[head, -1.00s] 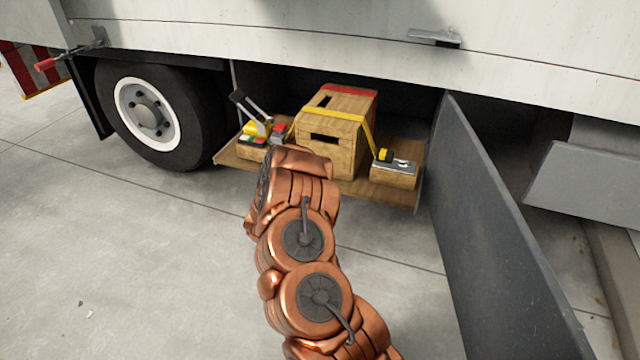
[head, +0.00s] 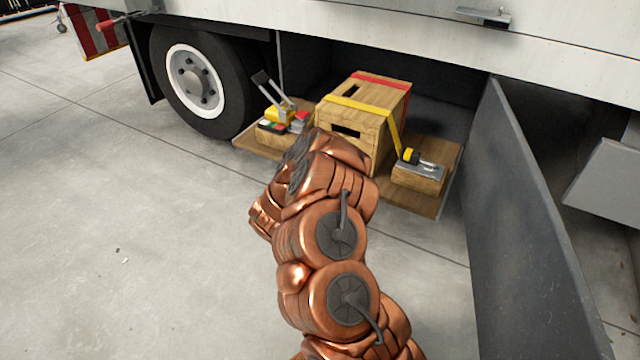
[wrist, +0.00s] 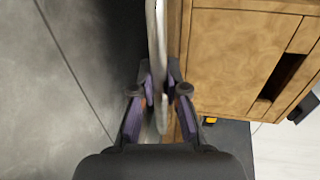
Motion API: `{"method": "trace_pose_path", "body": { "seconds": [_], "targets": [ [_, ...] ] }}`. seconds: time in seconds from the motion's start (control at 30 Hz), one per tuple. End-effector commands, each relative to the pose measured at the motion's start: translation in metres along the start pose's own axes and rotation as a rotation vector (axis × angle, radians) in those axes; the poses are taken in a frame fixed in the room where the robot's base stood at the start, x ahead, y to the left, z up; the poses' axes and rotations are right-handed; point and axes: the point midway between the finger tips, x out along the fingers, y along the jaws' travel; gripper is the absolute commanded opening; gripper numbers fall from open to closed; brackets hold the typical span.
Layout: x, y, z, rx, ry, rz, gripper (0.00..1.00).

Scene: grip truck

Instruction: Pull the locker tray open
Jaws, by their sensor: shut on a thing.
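The locker tray (head: 412,202) is a flat wooden board under the truck's side, sticking out a little from the locker opening. A wooden crate (head: 350,120) with red and yellow straps stands on it. My gripper (wrist: 160,92) is shut on a thin, pale upright edge (wrist: 158,25) at the tray's front, one finger on each side, beside the crate in the wrist view. In the head view my arm hides the gripper and the middle of the tray's front.
Wooden blocks with tools (head: 285,122) and a ratchet buckle (head: 418,175) flank the crate. A dark locker door panel (head: 520,220) stands open at right. The truck wheel (head: 195,82) is at left. Concrete floor (head: 120,220) is clear at front left.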

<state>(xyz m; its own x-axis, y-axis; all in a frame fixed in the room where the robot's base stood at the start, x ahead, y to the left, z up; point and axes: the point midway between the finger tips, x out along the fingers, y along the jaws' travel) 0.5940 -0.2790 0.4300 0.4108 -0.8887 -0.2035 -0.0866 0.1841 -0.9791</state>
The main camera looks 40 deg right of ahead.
Motion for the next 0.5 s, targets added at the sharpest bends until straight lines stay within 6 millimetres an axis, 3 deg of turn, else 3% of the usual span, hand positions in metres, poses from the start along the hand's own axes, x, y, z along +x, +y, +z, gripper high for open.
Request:
{"method": "trace_pose_path", "body": {
  "seconds": [0.1,0.13,0.37,0.5],
  "targets": [
    [-0.0007,-0.0001,0.0028,0.0,-0.008,0.0,0.0],
    [-0.0007,-0.0001,0.0028,0.0,-0.008,0.0,0.15],
    [-0.0004,-0.0001,0.0017,0.0,-0.005,-0.001,0.39],
    [-0.0005,-0.0001,0.0017,0.0,-0.004,-0.001,0.39]
  ]
}}
